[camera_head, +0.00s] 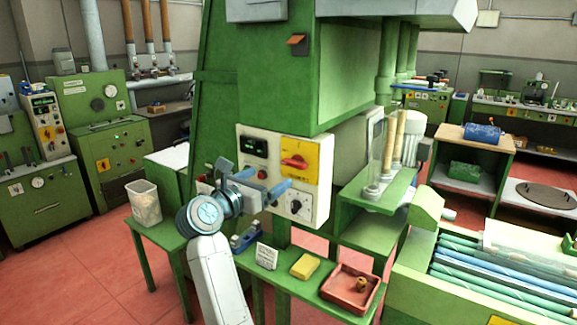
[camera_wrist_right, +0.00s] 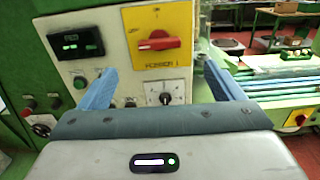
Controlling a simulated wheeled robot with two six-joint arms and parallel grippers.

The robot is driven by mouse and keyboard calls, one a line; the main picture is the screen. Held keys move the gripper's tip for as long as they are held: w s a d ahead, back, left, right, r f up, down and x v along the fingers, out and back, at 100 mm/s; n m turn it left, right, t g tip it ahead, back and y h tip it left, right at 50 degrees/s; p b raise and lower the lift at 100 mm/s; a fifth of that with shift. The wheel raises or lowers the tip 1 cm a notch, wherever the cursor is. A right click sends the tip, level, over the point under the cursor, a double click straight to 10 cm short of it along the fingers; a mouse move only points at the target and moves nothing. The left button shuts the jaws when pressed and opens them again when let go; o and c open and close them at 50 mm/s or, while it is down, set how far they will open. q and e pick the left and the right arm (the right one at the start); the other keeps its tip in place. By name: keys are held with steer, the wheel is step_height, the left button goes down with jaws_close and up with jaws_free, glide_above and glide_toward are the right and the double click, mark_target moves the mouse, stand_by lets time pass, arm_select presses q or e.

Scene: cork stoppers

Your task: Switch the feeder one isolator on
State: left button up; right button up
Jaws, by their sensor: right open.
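The isolator is a yellow plate (camera_head: 316,155) with a red rotary handle (camera_head: 295,161) on the cream control panel (camera_head: 248,142). In the right wrist view the red handle (camera_wrist_right: 158,43) lies roughly horizontal, above a label (camera_wrist_right: 163,60) that seems to read FEEDER 1. My right gripper (camera_head: 268,179) is open and empty in front of the panel, below and left of the handle in the head view. Its blue fingers, seen in the right wrist view (camera_wrist_right: 160,80), are spread apart below the handle and do not appear to touch it. My left gripper is not in view.
The panel also carries a dark display (camera_wrist_right: 75,43), small buttons and a black dial (camera_wrist_right: 165,97). Below stands a green bench (camera_head: 325,286) with a yellow sponge (camera_head: 305,266), a red tray (camera_head: 350,289) and a white card (camera_head: 266,256). A green machine column (camera_head: 270,80) rises behind.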

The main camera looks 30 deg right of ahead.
mark_target(292, 164)
steer(key=p+x, duration=0.4)
steer(key=x, duration=0.5)
steer(key=shift+d+p, duration=0.2)
steer(key=shift+p, duration=0.1)
steer(key=shift+w+d+f, duration=0.1)
steer(key=shift+w+d, duration=0.15)
steer(key=shift+d, duration=0.1)
steer(key=c, duration=1)
